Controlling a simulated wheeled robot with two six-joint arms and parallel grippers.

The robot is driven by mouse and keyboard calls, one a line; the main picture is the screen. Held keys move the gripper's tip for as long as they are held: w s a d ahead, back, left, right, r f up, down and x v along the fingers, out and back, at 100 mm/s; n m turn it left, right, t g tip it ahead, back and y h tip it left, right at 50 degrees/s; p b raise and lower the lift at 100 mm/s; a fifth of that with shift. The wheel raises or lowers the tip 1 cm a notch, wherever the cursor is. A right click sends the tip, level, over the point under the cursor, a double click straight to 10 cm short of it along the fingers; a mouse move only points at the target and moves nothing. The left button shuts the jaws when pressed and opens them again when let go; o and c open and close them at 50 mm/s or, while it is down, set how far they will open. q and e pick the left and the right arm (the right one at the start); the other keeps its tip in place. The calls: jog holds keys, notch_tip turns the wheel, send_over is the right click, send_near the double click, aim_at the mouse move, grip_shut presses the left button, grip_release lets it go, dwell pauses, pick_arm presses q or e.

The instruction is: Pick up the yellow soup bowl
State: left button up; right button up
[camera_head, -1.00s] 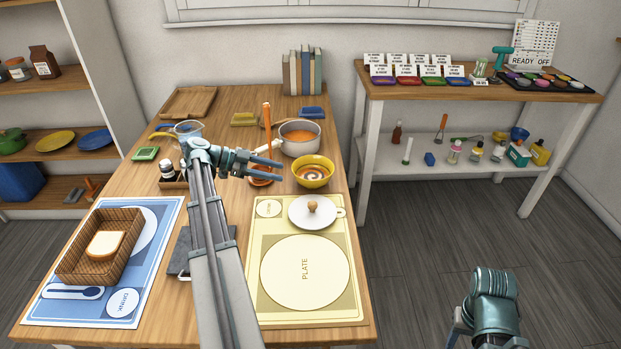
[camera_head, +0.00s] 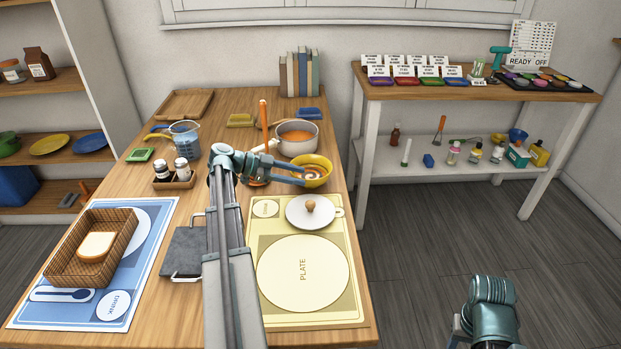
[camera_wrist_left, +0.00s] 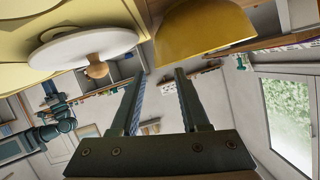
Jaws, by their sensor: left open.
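A pot (camera_head: 297,137) of orange soup stands just behind the bowl. A white lid (camera_head: 306,218) with a wooden knob lies in front, on the yellow placemat (camera_head: 330,312). A shaker caddy (camera_head: 176,180) is left of my arm. The floor right of the table is clear.

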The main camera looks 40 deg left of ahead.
aim_at(311, 180)
pick_arm(q)
jog(key=shift+w+d+f+b, duration=0.3)
jog(key=shift+f+b, duration=0.1)
jog(key=b+x, duration=0.1)
jog(key=x, duration=0.2)
jog(key=shift+w+f+b, duration=0.1)
jog(key=shift+f+b, duration=0.3)
jog(key=shift+w+d, duration=0.25)
grip_shut()
dwell(0.6)
